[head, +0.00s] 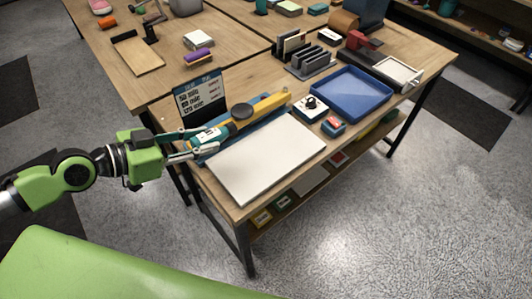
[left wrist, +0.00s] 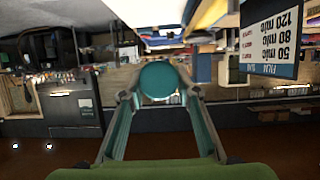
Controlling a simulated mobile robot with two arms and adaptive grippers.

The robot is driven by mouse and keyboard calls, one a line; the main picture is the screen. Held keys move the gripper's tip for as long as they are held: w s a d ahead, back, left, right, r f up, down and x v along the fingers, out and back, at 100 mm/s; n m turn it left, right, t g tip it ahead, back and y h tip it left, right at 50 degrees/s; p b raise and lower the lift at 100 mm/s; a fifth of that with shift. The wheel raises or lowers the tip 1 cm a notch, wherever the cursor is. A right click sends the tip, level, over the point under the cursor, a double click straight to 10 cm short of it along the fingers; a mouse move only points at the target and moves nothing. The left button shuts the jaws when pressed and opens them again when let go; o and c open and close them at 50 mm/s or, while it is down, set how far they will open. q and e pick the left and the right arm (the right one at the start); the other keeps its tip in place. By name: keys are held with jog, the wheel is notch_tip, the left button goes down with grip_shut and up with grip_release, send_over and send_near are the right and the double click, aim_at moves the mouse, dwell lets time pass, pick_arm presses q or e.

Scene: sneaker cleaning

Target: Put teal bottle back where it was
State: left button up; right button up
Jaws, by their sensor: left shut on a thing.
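The teal bottle (head: 204,140) is at the near left corner of the table, between the fingertips of my left gripper (head: 198,143). The gripper reaches in level from the left and is shut on it. In the left wrist view the bottle (left wrist: 158,80) shows as a round teal shape between both fingertips (left wrist: 160,97). I cannot tell whether its base touches the table. My right gripper is not in view.
A dark sign (head: 200,97) stands just behind the bottle. A blue and yellow bar tool (head: 262,108) and a large white board (head: 265,162) lie close on its right. A blue tray (head: 350,92) is farther right. The tabletop (head: 245,75) behind the sign is partly bare.

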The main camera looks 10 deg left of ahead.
pick_arm(q)
jog(key=shift+w+d+f, duration=0.15)
jog(key=shift+w+d, duration=0.35)
jog(key=shift+d, duration=0.1)
jog(key=shift+w+d+f, duration=0.2)
jog(key=shift+w+d, duration=0.2)
jog(key=x, duration=0.2)
jog(key=p+x, duration=0.1)
jog(key=x, duration=0.3)
jog(key=shift+d+f+p, duration=0.15)
jog(key=shift+d+p, duration=0.15)
jog(key=shift+d, duration=0.2)
send_over(258, 159)
jog(key=f, duration=0.5)
jog(key=shift+s+a+f+p, duration=0.2)
jog(key=shift+a+f+p, duration=0.05)
jog(key=shift+a+p, duration=0.1)
jog(key=shift+w+d+f, duration=0.25)
jog(key=shift+d+f, duration=0.1)
jog(key=shift+f, duration=0.15)
notch_tip(258, 159, down, 2)
jog(key=shift+f, duration=0.65)
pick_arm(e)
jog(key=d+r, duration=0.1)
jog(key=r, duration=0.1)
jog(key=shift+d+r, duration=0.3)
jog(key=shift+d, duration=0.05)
